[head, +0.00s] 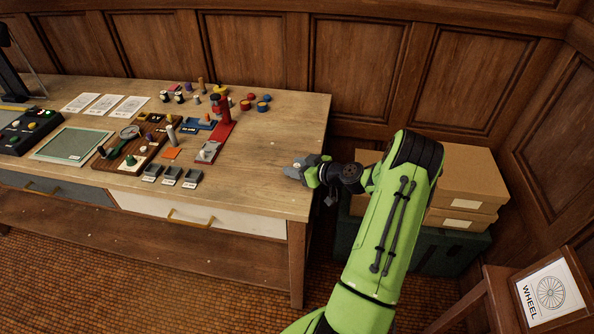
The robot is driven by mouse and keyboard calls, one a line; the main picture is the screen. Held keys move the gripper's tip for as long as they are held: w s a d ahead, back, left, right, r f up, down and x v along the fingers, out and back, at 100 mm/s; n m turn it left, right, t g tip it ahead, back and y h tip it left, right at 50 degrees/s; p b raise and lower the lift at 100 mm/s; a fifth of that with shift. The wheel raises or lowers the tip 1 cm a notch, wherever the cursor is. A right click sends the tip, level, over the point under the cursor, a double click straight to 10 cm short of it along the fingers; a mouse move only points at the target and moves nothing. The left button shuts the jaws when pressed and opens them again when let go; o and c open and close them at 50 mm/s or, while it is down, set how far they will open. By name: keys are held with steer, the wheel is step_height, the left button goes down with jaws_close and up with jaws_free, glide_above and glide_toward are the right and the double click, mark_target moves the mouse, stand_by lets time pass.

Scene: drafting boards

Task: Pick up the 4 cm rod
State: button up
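Several small upright cylinders stand on the table. One is a grey rod (171,135) at the edge of a brown wooden board. A tan rod (201,84) stands at the back, and a shorter pale one (197,99) stands in front of it. No length marking is legible, so I cannot tell which is the 4 cm rod. My gripper (291,171) is over the right end of the table, well to the right of these cylinders. Its fingers are small and seen end-on, so their opening is unclear. I see nothing held in it.
A red stand (217,142) stands between my gripper and the grey rod. Three small grey trays (171,176) lie near the front edge. The brown board (128,163) holds a magnifier and pegs. Bare tabletop (265,130) lies right of the stand. Cardboard boxes (468,180) stand right of the table.

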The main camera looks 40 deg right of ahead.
jaws_close()
steer(key=shift+r, duration=0.1)
